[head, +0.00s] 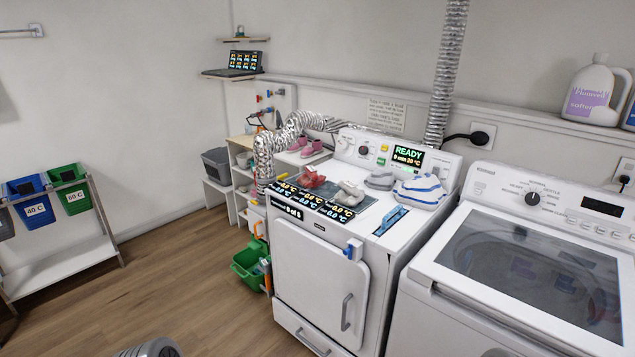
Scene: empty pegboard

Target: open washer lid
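The washer (457,314) is the white top-loading machine at the right of the head view, cut off by the right and bottom edges. Its lid (452,283) is shut and lies flat, with a white frame around a dark glass window (530,270). A control panel with a dark knob (532,198) and a small display (602,206) rises behind the lid. Neither of my grippers can be made out. Only small grey parts, likely of my arms, show at the bottom edge, well apart from the lid.
A shelf (570,124) with a softener jug (592,95) runs behind the washer. Wooden floor (165,275) at left is clear.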

